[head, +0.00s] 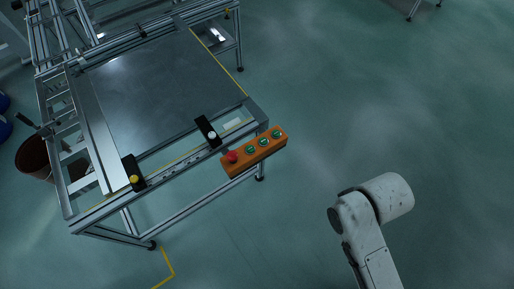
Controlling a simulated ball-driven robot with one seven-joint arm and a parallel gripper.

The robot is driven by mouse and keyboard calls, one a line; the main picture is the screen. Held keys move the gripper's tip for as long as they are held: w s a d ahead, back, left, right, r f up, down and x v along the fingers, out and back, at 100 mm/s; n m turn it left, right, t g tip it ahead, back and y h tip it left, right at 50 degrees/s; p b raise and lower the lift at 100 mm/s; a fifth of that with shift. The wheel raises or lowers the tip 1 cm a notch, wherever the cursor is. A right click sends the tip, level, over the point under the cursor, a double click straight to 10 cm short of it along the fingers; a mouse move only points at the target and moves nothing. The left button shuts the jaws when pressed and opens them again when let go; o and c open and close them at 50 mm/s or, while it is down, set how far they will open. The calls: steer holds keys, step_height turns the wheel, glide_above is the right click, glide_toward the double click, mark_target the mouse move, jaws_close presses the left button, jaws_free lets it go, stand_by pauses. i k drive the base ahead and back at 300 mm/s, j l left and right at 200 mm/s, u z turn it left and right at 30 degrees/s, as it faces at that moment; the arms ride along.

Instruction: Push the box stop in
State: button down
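An orange control box (242,168) is fixed at the front right corner of the metal panel table. At its left end sits a red round stop button (232,157). Several green buttons (263,142) run in a row to the right of it. Whether the red button is in or out is too small to tell. My white arm shows at the lower right, over the floor, well apart from the box. My gripper is not in view.
The table (150,85) has an aluminium frame and a grey top. A black block with a yellow knob (134,179) and one with a white knob (212,135) sit along its front edge. A brown bin (33,158) stands at left. The floor at right is clear.

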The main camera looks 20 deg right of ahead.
mark_target(232, 156)
steer(key=i+j+z, duration=0.1)
steer(key=j, duration=0.25)
steer(key=i+j, duration=0.3)
steer(key=i+j+z, duration=0.15)
steer(key=j, duration=0.2)
